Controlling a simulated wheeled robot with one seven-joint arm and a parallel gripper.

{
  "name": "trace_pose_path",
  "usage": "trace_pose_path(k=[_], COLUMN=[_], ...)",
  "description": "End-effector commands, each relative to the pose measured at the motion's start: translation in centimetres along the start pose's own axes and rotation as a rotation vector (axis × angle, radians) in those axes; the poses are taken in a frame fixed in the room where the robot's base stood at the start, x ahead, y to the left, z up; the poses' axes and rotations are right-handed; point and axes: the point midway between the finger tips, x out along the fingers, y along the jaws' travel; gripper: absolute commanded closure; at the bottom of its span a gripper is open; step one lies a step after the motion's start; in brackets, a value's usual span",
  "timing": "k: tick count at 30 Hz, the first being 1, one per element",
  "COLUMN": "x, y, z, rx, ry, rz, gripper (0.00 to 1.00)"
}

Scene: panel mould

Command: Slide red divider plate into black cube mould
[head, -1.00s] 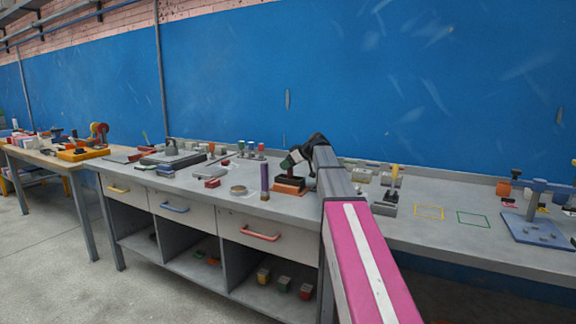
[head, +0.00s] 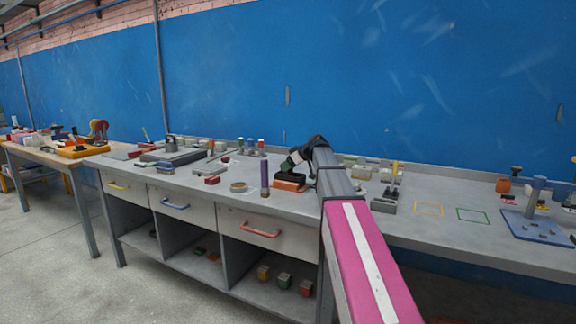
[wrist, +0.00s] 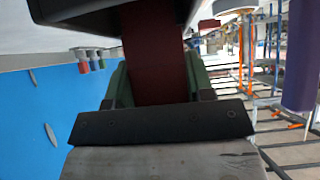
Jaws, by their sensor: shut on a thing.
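The dark red divider plate (wrist: 155,60) is held between the green fingers of my gripper (wrist: 156,88) in the wrist view. The far end of the plate meets the black cube mould (wrist: 75,12), with black on both sides of it. I cannot tell how deep the plate sits in the mould. In the head view the black mould (head: 290,173) is small and partly hidden by my gripper (head: 297,158). It stands on an orange base (head: 289,186) on the bench. The plate cannot be made out there.
A purple cylinder (head: 264,179) stands just left of the orange base, and also shows at the right of the wrist view (wrist: 302,55). A tape ring (head: 238,187) and red block (head: 212,180) lie further left. Grey fixtures (head: 384,204) stand to the right.

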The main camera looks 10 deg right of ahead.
Motion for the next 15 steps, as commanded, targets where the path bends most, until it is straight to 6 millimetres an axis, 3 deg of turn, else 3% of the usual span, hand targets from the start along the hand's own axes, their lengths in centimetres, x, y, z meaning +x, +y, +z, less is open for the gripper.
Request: trace_pose_path(k=[15], x=[0.69], y=[0.03], z=[0.92], rx=[0.001], ry=[0.000], rz=[0.001], gripper=[0.74])
